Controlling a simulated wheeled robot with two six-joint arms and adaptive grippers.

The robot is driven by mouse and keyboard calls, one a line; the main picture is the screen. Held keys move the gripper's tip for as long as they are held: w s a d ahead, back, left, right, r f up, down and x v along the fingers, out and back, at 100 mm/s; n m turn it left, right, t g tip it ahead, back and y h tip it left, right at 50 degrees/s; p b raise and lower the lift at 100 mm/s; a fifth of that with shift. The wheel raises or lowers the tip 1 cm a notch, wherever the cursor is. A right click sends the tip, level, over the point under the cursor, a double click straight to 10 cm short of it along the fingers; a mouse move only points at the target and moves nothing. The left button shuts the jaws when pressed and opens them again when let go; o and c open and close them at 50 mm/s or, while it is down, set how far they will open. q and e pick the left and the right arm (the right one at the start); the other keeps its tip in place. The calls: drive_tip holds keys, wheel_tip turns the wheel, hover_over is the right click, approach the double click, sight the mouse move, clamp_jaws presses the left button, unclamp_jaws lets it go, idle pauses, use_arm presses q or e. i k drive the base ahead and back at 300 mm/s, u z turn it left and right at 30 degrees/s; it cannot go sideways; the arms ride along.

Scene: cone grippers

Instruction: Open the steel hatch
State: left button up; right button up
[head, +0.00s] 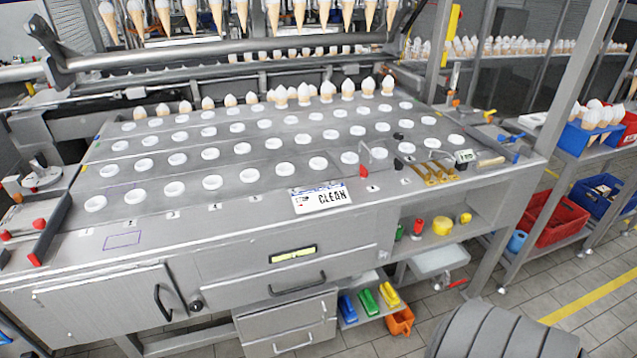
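A grey steel door (100,312) is at the lower left of the machine's front in the head view. It looks shut, and a black curved handle (162,302) is near its right edge. A dark round knob (196,306) is just right of the door. The door's lower left part runs toward the picture's edge. I cannot tell for certain that this door is the steel hatch. Neither of my grippers is in view.
The steel worktop (250,200) has rows of white-rimmed holes and a CLEAN sign (320,198). Drawers (290,325) with handles are right of the door. Cones (300,95) stand at the back. A red crate (556,218) sits on the right rack. Tiled floor shows at lower right.

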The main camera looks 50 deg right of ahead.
sight(285, 317)
drive_tip(key=z, duration=0.75)
drive_tip(key=i, duration=0.95)
drive_tip(key=z, duration=0.9)
